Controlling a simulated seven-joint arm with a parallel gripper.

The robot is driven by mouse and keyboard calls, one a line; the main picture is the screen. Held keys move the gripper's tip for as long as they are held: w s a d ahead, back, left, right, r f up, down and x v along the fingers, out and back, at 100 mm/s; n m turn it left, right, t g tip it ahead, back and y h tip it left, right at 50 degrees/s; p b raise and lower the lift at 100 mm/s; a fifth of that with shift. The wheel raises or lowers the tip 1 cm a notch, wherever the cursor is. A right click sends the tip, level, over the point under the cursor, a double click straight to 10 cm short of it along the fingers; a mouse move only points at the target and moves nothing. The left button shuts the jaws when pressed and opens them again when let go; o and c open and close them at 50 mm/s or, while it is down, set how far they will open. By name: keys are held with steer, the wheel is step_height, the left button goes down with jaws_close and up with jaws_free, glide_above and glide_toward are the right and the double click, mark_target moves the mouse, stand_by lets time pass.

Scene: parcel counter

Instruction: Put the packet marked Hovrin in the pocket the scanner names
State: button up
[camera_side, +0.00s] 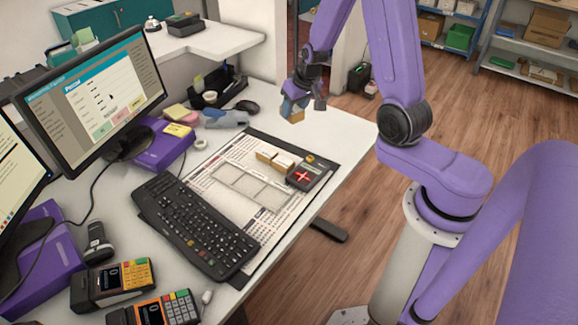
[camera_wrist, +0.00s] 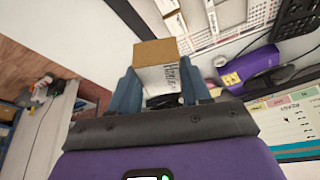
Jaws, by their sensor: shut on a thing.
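My gripper (camera_side: 303,98) is shut on a small tan and white packet (camera_side: 291,110) and holds it up above the counter's far right end. In the wrist view the packet (camera_wrist: 160,62) sits between my two blue fingers (camera_wrist: 160,88). Its white face has dark lettering that starts with H; I cannot read the rest surely. A dark scanner unit (camera_side: 307,177) with a red cross-shaped mark lies at the right of the mat. A pale tray (camera_side: 250,187) with several outlined pockets lies beside it. No packet shows in those pockets.
Two tan and white packets (camera_side: 275,160) stand behind the tray. A black keyboard (camera_side: 195,225) lies in front of it on the printed mat (camera_side: 222,155). A monitor (camera_side: 95,90), card terminals (camera_side: 112,280) and a hand scanner (camera_side: 97,242) stand at the left. The counter's far right end is clear.

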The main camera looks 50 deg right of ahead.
steer(key=shift+a+r+n+y, duration=0.7)
steer(key=shift+a+r+n, duration=0.95)
steer(key=shift+a, duration=0.95)
steer(key=s+a+f+m+g, duration=0.45)
steer(key=s+m, duration=0.25)
steer(key=m, duration=1.1)
steer(key=s+a+f+m+g, duration=0.45)
steer(key=s+f+m, duration=0.2)
steer(key=m, duration=1.15)
glide_above(273, 199)
steer(key=w, duration=0.2)
steer(key=shift+n, duration=0.25)
steer(key=f, duration=0.8)
steer(key=shift+s+f, duration=0.2)
steer(key=shift+f, duration=0.2)
steer(key=shift+w+f, duration=0.15)
steer(key=shift+f, duration=1.5)
